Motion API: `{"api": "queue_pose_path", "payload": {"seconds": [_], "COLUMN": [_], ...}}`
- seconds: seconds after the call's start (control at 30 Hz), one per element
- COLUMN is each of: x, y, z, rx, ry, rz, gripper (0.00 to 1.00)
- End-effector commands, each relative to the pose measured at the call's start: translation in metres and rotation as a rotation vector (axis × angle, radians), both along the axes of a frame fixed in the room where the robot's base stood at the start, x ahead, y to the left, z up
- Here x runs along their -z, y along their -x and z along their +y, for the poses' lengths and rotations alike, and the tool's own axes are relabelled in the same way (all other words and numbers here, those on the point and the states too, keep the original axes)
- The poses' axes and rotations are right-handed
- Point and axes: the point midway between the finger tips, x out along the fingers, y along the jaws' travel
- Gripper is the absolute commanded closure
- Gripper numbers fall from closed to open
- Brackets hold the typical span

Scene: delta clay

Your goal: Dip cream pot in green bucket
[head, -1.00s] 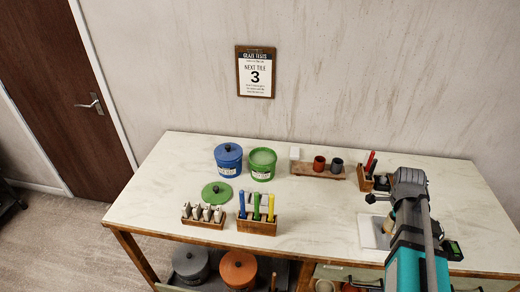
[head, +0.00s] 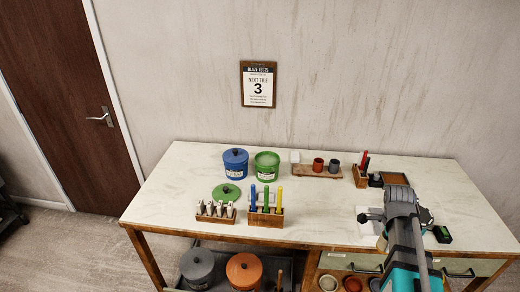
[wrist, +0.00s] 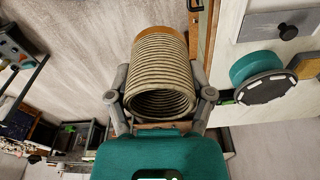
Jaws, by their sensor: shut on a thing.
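The cream pot (wrist: 162,75) is a ribbed cylinder with an orange-brown band at its far end. It lies between the two fingers of my gripper (wrist: 163,98) in the wrist view, its open mouth facing the camera. My gripper is shut on it. In the head view my arm is over the right front of the bench and mostly hides the pot. The green bucket (head: 267,172) stands lidless toward the back of the bench, left of my arm and well apart from it, with pale green contents. Its green lid (head: 226,190) lies in front.
A blue lidded bucket (head: 236,166) touches or nearly touches the green one's left side. A wooden tool holder (head: 266,220) and a rack of pale pieces (head: 215,217) stand in front. A board with small cups (head: 317,172) is to the right.

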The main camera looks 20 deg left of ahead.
Motion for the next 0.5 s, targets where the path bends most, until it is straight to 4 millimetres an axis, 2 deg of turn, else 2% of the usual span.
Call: {"api": "queue_pose_path", "payload": {"seconds": [0.5], "x": [0.0], "y": [0.001], "z": [0.014], "rx": [-0.021], "ry": [0.0], "rz": [0.0], "gripper": [0.83]}}
